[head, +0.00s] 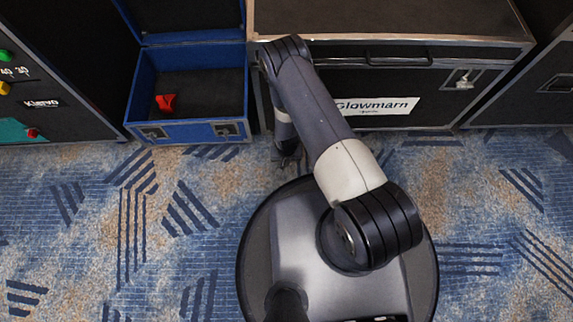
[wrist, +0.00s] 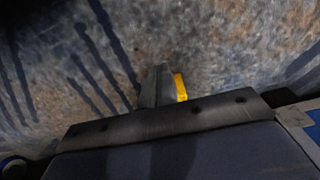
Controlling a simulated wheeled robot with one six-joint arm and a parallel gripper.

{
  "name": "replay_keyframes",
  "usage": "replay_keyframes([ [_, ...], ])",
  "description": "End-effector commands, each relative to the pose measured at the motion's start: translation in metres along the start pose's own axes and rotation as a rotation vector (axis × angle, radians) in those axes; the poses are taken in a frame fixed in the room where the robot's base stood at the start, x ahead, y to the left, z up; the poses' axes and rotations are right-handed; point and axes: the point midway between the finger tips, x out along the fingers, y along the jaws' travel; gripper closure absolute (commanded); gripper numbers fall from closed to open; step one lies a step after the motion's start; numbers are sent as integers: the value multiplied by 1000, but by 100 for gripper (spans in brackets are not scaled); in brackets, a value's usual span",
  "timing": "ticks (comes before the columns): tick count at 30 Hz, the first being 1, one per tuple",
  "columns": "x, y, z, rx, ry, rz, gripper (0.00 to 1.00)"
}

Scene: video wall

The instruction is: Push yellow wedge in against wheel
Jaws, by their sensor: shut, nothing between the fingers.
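The yellow wedge (wrist: 180,86) shows in the wrist view as a small yellow strip close to the right of my fingers, low over the carpet. Much of it is hidden, and I cannot tell whether the fingers touch it. My gripper (wrist: 155,84) is shut and empty. In the head view my gripper (head: 288,160) points down near the floor, in front of the gap between the blue case and the large black case. The wedge is not visible there. I cannot make out a wheel in either view.
The open blue case (head: 187,130) at the left holds a red object (head: 165,103). The large black case (head: 440,95) with a Glowmarn label stands behind my arm. A dark panel with buttons (head: 40,110) is at far left. Patterned carpet (head: 110,230) lies clear in front.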

Motion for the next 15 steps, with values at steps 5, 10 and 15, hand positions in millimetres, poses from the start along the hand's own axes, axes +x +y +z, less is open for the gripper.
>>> replay_keyframes([
  [5, 1, 0, -15, -1, -2, 1, 100],
  [10, 0, 1, -18, -2, -3, 2, 100],
  [15, 0, 0, -17, -2, -3, 2, 100],
])
